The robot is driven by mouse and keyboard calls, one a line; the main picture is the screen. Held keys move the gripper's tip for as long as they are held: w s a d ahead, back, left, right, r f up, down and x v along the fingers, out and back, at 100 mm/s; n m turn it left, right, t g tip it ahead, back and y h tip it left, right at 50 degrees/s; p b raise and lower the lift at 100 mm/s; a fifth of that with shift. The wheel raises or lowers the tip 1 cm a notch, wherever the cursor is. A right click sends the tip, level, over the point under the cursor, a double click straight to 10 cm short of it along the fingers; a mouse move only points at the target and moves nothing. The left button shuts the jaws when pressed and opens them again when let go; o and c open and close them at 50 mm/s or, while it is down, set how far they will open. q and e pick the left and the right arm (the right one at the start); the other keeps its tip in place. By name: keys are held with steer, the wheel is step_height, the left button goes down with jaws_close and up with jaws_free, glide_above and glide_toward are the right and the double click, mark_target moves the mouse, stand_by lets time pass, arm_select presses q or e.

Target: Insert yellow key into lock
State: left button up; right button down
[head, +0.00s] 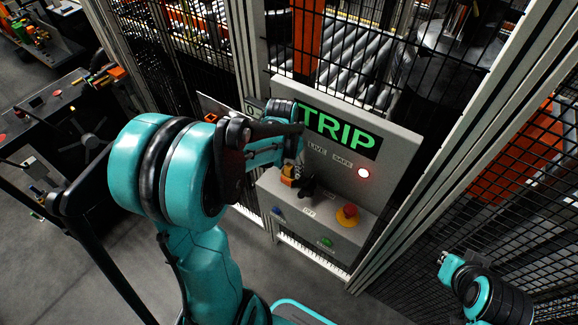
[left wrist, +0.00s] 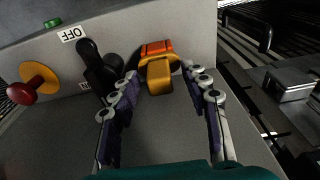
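The yellow key (left wrist: 159,77) is a blocky yellow piece with an orange top part (left wrist: 157,48), set against the grey control box in the left wrist view. It shows small in the head view (head: 289,171). I cannot tell whether it sits in a lock; no separate lock opening shows. My left gripper (left wrist: 160,72) is open, its fingertips on either side of the yellow key with gaps visible. In the head view my left gripper (head: 290,160) is partly hidden by its own arm. My right gripper (head: 444,260) is far to the lower right, away from the panel.
A black switch handle (left wrist: 97,65) stands close to the left finger, beside an OFF label. A red button on a yellow base (head: 347,215) and a green button (head: 326,242) are on the box. Mesh fencing stands behind.

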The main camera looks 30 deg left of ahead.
mark_target(286, 177)
arm_select(q)
step_height(286, 177, up, 12)
steer(key=s, duration=0.2)
steer(key=s+d+t, duration=0.3)
steer(key=s+d, duration=0.2)
steer(key=d, duration=0.2)
steer(key=s+d+f+t, duration=0.2)
steer(key=s+d+t, duration=0.1)
steer(key=s, duration=0.1)
steer(key=shift+n, duration=0.4)
steer(key=f+b, duration=1.4)
steer(key=shift+d, duration=0.3)
steer(key=shift+r, duration=0.1)
